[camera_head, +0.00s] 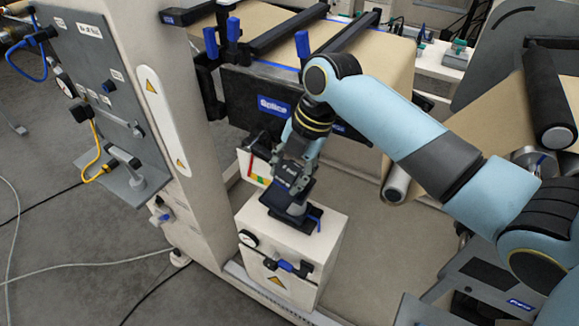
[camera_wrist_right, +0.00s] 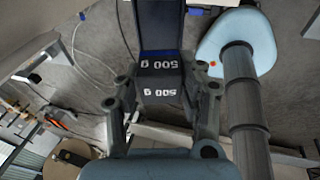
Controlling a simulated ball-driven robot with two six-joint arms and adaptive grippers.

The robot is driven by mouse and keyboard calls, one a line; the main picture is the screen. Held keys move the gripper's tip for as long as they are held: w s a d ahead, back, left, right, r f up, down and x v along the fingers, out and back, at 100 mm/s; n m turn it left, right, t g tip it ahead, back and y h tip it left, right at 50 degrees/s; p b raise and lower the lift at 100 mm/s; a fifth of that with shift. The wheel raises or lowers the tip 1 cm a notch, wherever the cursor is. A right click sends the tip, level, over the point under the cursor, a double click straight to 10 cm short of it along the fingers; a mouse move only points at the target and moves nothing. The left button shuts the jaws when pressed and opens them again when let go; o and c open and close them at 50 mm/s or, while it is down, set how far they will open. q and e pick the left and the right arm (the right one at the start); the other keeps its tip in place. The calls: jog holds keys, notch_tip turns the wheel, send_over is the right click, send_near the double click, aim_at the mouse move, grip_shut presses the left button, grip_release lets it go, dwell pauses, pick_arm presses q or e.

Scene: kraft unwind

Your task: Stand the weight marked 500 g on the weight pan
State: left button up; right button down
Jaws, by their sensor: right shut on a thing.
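The weight marked 500 g (camera_wrist_right: 160,82) is a dark block with white "500 g" lettering on two faces in the right wrist view. My right gripper (camera_wrist_right: 165,98) is shut on it, with a finger on each side. In the head view my right gripper (camera_head: 292,190) points down over the cream box at centre. A dark plate-like part with blue edging (camera_head: 312,217) lies below it there and may be the weight pan; the gripper hides much of it. I cannot tell whether the weight touches it. My left gripper is out of view.
The cream box (camera_head: 322,250) has a dial (camera_head: 248,238) and a blue-handled valve (camera_head: 291,268) on its front. A tall cream machine panel (camera_head: 170,140) stands close on the left. A dark Splice-labelled beam (camera_head: 255,95) and a roller (camera_head: 397,185) are behind.

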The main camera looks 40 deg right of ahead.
aim_at(279, 198)
jog(key=shift+b+x, duration=0.65)
jog(key=shift+x, duration=0.15)
jog(key=shift+w+d+f+b, duration=0.1)
jog(key=shift+f+b, duration=0.25)
jog(key=shift+b, duration=0.05)
jog(key=shift+w+f+b, duration=0.1)
jog(key=shift+f+b, duration=0.45)
jog(key=shift+b, duration=0.1)
jog(key=shift+w+f, duration=0.2)
jog(key=shift+f, duration=0.4)
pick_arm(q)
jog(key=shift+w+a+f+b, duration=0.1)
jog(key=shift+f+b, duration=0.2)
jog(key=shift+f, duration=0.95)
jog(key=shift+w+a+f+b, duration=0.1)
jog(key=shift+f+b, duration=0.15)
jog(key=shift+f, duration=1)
pick_arm(e)
jog(key=shift+w+a+f, duration=0.15)
jog(key=shift+a+f, duration=0.1)
jog(key=shift+f, duration=0.4)
jog(key=c, duration=0.7)
grip_release()
jog(key=shift+f, duration=0.1)
jog(key=shift+c, duration=0.2)
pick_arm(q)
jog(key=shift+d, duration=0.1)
pick_arm(e)
jog(key=shift+d, duration=0.1)
